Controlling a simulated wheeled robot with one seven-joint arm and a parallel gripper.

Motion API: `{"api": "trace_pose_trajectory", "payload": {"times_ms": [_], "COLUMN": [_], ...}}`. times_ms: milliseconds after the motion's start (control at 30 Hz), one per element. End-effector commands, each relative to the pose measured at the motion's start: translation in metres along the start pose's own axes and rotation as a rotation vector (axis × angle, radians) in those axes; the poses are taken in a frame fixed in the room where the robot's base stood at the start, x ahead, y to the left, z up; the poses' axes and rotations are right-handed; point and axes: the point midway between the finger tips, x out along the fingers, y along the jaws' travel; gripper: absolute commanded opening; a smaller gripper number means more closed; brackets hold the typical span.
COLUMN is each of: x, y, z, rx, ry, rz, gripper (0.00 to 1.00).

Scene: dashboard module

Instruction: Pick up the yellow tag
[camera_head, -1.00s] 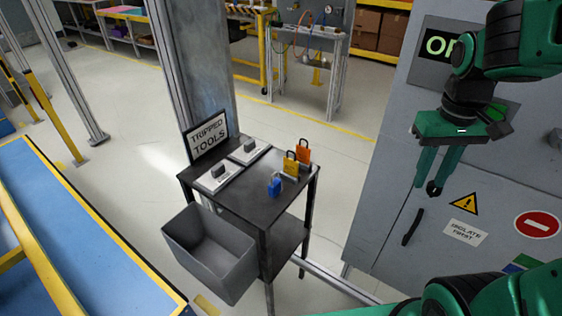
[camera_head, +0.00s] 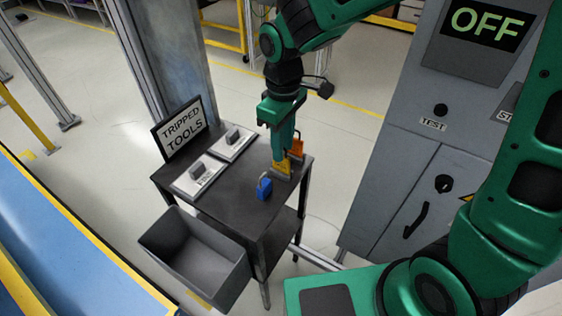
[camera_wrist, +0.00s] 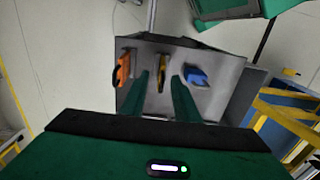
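The yellow tag (camera_head: 284,169) stands on the dark cart top near its right corner, partly hidden behind my gripper (camera_head: 281,156) in the head view. My gripper points down over it, fingertips at about its upper part in that view. In the wrist view the gripper (camera_wrist: 158,80) is open, one finger on each side of the yellow tag (camera_wrist: 162,62), with visible gaps. I cannot tell how far the fingertips reach down beside it.
The orange tag (camera_head: 297,145) stands just behind, and the blue padlock (camera_head: 264,189) in front, left. A grey bin (camera_head: 192,251) hangs in front. A grey cabinet (camera_head: 398,165) stands right.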

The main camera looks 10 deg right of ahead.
Motion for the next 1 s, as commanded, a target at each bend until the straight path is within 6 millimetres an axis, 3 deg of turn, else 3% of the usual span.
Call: {"api": "trace_pose_trajectory", "payload": {"times_ms": [167, 500, 767, 800, 900, 1000], "x": [0.011, 0.052, 0.056, 0.056, 0.055, 0.055], "y": [-0.001, -0.002, -0.002, -0.002, -0.002, -0.002], "z": [-0.001, -0.004, -0.004, -0.004, -0.004, -0.004], "rx": [-0.001, -0.001, 0.0, -0.001, 0.0, 0.0], "ry": [-0.001, -0.001, 0.0, 0.0, 0.0, 0.0], "rz": [0.0, 0.0, 0.001, 0.001, 0.001, 0.001], "gripper": [0.28, 0.28, 0.28, 0.26, 0.02, 0.0]}}
